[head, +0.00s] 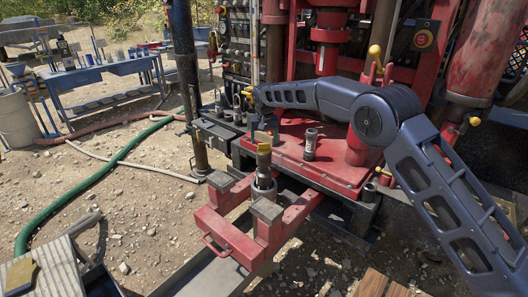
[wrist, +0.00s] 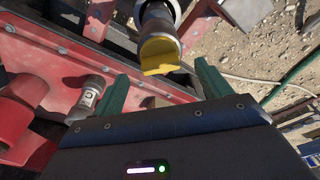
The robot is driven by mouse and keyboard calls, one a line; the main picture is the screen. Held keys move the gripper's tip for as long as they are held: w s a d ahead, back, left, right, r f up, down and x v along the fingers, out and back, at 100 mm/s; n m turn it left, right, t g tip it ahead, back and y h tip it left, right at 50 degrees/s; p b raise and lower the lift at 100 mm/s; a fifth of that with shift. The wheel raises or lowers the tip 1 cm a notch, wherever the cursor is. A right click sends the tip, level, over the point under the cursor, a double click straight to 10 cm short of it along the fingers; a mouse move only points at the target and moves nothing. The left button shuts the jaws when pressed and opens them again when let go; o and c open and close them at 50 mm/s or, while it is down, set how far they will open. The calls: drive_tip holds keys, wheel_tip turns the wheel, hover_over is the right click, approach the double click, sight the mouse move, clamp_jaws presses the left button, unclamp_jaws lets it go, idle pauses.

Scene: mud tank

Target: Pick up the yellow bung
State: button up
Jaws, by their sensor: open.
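The yellow bung (head: 264,149) sits at the top of an upright grey pipe (head: 264,181) that stands in a red frame. In the wrist view the bung (wrist: 160,54) shows at top centre, on the end of the pipe. My gripper (head: 262,135) is close to the bung in the head view and partly hard to make out there. In the wrist view my gripper (wrist: 161,72) has its two green fingers spread apart, with the bung just beyond and between their tips. Nothing is held, and I cannot tell whether a finger touches the bung.
The red frame (head: 230,237) surrounds the pipe's base. A grey cylinder (head: 310,144) stands on the red deck (head: 340,175) to the right. A dark vertical post (head: 184,75) rises to the left. A blue bench (head: 105,72) and a green hose (head: 85,188) lie farther left on gravel.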

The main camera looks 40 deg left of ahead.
sight(264, 144)
drive_tip(key=f, duration=0.3)
drive_tip(key=shift+w+a+f, duration=0.1)
drive_tip(key=shift+a+f, duration=0.1)
drive_tip(key=shift+f, duration=0.1)
drive_tip(key=shift+c, duration=0.3)
drive_tip(key=c, duration=1)
drive_tip(key=shift+r, duration=0.1)
